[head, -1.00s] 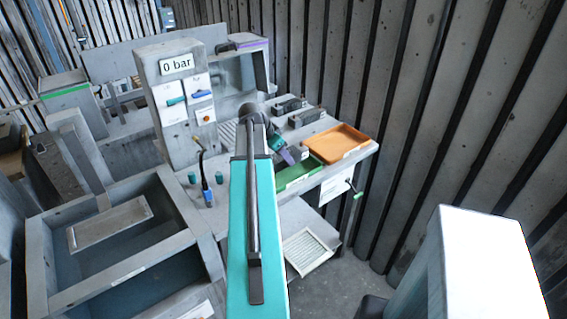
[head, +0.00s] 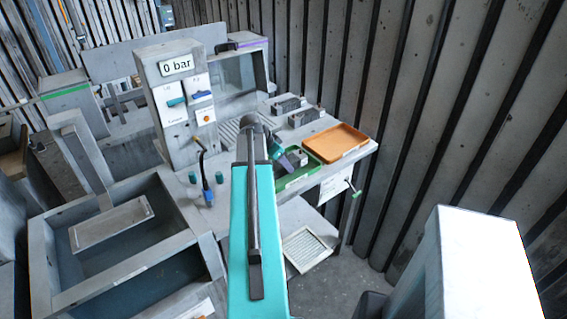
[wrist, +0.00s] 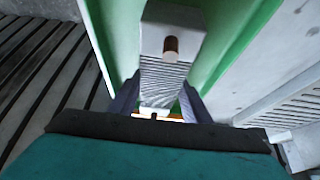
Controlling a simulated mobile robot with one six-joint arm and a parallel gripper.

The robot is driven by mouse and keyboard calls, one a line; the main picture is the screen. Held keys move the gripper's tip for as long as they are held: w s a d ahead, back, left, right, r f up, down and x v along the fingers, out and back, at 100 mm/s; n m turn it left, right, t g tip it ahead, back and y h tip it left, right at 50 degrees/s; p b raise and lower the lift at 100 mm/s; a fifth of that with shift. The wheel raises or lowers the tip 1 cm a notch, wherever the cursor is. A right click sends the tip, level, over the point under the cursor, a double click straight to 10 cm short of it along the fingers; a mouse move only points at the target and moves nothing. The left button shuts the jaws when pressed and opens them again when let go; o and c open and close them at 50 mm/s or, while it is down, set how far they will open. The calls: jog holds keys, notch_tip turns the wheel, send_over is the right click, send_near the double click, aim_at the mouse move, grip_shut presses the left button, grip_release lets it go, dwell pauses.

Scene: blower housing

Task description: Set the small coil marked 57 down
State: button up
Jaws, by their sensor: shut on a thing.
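My gripper (wrist: 160,105) is shut on a small grey finned block with a copper-coloured stub, the coil (wrist: 163,78). No number is readable on it. In the wrist view the coil sits between the two dark fingers, with green tray walls on both sides. In the head view the coil (head: 298,157) shows as a small grey block at the green tray (head: 297,181), beside my gripper (head: 287,161). It is low at the tray; I cannot tell whether it touches the floor of it. My arm hides part of the tray's left side.
An orange tray (head: 336,143) lies right of the green one and looks empty. Grey blocks (head: 306,117) stand behind the trays. A bent blue-handled tool (head: 206,180) and green cylinders stand left of my arm. A crank handle (head: 354,190) sticks out at the bench front.

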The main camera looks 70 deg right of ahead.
jog(key=o, duration=1.5)
jog(key=shift+r, duration=0.15)
jog(key=b+v, duration=0.2)
jog(key=v, duration=1)
